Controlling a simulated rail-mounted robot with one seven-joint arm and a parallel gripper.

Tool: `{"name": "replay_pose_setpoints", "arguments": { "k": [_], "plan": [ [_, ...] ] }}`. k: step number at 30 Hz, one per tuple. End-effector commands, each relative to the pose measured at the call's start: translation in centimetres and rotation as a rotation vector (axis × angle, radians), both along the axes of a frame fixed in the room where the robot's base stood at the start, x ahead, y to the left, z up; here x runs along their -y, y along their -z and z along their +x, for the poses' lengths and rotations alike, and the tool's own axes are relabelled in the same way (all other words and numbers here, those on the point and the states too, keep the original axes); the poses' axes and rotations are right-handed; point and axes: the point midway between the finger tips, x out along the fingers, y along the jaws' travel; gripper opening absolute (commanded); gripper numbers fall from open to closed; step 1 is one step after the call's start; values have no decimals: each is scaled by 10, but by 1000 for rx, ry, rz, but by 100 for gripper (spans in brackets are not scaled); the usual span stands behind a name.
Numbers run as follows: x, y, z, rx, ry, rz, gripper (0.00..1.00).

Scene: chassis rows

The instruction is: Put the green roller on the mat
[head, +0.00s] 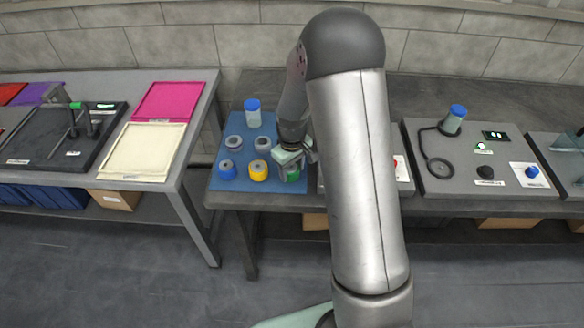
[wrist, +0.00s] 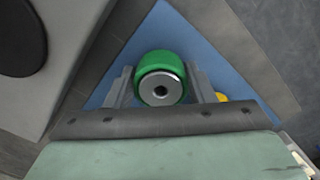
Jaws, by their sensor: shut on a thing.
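The green roller (wrist: 157,68) is between the two fingers of my gripper (wrist: 160,88) in the wrist view. It has a green rim and a metal hub with a dark centre hole. The gripper is shut on it. In the head view my gripper (head: 291,172) is over the front right part of the blue mat (head: 240,184), with a bit of the green roller (head: 293,175) showing below it. The blue mat also shows around the roller in the wrist view (wrist: 190,40). I cannot tell whether the roller touches the mat.
On the mat stand a yellow roller (head: 258,171), a blue roller (head: 228,170), two grey rollers (head: 234,142) (head: 263,143) and a blue-capped jar (head: 253,113). A chassis panel (head: 405,178) lies to the right of the mat. The left table (head: 190,150) stands across a gap.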

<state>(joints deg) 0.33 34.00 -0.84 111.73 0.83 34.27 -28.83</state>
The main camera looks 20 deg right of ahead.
Motion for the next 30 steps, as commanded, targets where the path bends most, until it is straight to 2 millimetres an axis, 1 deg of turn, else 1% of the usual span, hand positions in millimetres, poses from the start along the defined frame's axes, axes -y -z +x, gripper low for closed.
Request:
{"name": "replay_pose_setpoints", "arguments": {
  "k": [4,5,6,7,14,19,23,30],
  "plan": [
    [0,5,0,0,0,0,24],
    [0,4,0,0,0,0,54],
    [0,3,0,0,0,0,66],
    [0,3,0,0,0,0,71],
    [0,3,0,-1,0,0,71],
    [0,-6,0,2,0,0,71],
    [0,-28,1,6,0,0,71],
    [0,-80,1,5,-1,-1,71]
  ]
}}
